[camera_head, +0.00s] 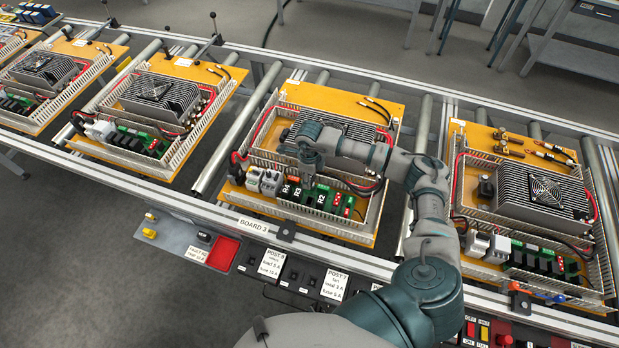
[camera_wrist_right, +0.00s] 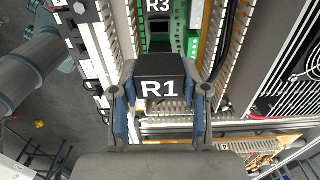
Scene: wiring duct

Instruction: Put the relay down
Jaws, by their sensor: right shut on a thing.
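My right gripper (camera_head: 307,160) is over the relay row of the board labelled BOARD 3. In the right wrist view my right gripper (camera_wrist_right: 160,103) is shut on a black relay marked R1 (camera_wrist_right: 160,87), one blue-edged finger on each side. The green relay board (camera_head: 340,203) carries relays labelled R4, R3 and R2. The R3 relay (camera_wrist_right: 158,12) shows just beyond the held relay in the wrist view. What lies directly under the held relay is hidden, so I cannot tell whether it touches anything. My left gripper is not in view.
Slotted duct walls (camera_head: 300,212) flank the green board, and a finned heatsink (camera_head: 345,128) stands behind it. A red tray (camera_head: 223,252) sits on the front ledge, left of the labelled posts, and looks empty. Neighbouring boards (camera_head: 525,190) stand on the roller conveyor on both sides.

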